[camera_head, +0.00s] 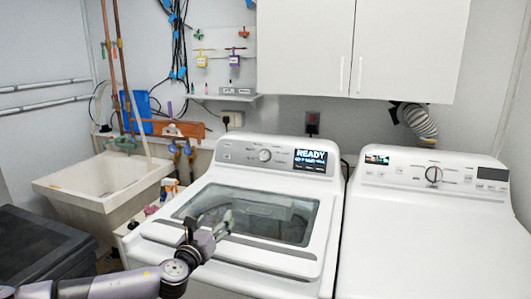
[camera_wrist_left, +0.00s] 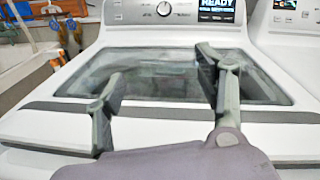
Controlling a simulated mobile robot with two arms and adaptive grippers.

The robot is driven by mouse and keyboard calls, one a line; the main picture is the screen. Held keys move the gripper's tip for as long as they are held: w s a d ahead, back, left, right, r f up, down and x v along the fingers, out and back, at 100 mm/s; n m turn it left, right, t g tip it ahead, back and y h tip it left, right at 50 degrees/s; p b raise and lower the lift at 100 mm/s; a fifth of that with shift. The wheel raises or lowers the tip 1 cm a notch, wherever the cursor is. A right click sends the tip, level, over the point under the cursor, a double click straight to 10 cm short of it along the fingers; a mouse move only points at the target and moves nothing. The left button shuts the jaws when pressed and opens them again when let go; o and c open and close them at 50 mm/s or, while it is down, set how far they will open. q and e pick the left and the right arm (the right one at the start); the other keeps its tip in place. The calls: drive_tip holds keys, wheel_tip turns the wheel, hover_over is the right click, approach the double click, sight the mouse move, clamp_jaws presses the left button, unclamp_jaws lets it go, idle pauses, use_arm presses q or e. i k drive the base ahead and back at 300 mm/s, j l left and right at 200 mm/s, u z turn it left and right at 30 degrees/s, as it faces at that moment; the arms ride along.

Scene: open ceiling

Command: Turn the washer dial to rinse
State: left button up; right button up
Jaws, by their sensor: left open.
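The white washer (camera_head: 190,249) stands in the middle of the head view, with a dark glass window in its closed lid. Its round silver dial (camera_head: 265,155) is on the back panel, left of a lit screen (camera_head: 311,160) that reads READY. The dial also shows at the top of the left wrist view (camera_wrist_left: 164,8). My left gripper (camera_head: 208,228) is over the front left of the lid, in front of and below the dial, apart from it. In the left wrist view its two fingers (camera_wrist_left: 160,75) are spread with nothing between them. My right gripper is not in view.
A white dryer (camera_head: 435,235) with its own dial (camera_head: 433,174) stands close on the right. A utility sink (camera_head: 70,184) and a dark bin (camera_head: 40,255) are on the left. White cabinets (camera_head: 365,45) hang above the machines.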

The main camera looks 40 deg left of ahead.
sight(264, 155)
drive_tip(key=i+j, duration=0.3)
drive_tip(key=i, duration=0.2)
drive_tip(key=i+j, duration=0.3)
drive_tip(key=i, duration=0.25)
